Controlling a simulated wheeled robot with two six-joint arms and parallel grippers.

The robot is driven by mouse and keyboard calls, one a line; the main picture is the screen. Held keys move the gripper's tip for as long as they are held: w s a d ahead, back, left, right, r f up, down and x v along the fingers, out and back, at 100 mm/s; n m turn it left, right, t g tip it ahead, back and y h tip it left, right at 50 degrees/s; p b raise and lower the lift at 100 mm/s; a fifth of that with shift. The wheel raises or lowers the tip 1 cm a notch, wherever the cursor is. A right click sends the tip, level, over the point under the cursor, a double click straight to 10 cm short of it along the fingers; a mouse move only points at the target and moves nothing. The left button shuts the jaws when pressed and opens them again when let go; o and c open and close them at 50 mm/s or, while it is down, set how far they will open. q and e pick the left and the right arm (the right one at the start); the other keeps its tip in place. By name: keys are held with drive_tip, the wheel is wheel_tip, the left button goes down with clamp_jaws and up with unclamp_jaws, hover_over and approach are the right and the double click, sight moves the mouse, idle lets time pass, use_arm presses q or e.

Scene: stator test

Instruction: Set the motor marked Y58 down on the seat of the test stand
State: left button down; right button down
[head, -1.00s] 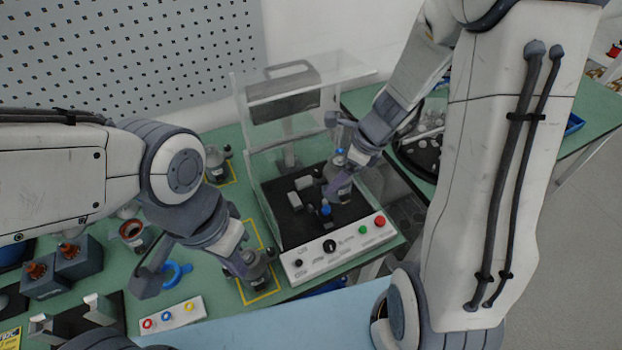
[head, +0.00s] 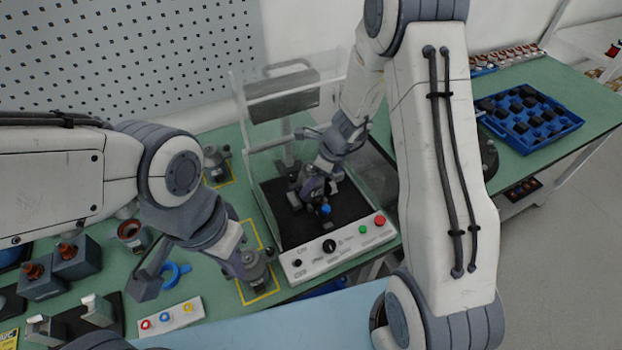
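The test stand (head: 349,246) has a black bed, a clear shield and a white front panel with a black knob and green and red buttons. My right gripper (head: 312,184) is low over the bed at the seat, with a dark motor (head: 318,190) at its fingers. It seems shut on the motor, whose mark I cannot read. The seat blocks are mostly hidden, so contact is unclear. My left gripper (head: 241,264) is at another grey motor (head: 257,271) in a yellow-outlined square; I cannot tell whether its fingers are shut.
Another motor (head: 214,162) stands in a rear yellow square. A blue ring (head: 177,273), a three-button box (head: 170,317) and dark blocks (head: 75,261) lie left on the green table. A blue tray (head: 530,118) is on the right table. The clear shield walls bound the bed.

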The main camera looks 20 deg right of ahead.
drive_tip(key=shift+f+b, duration=0.4)
drive_tip(key=shift+b, duration=0.1)
drive_tip(key=shift+f, duration=0.15)
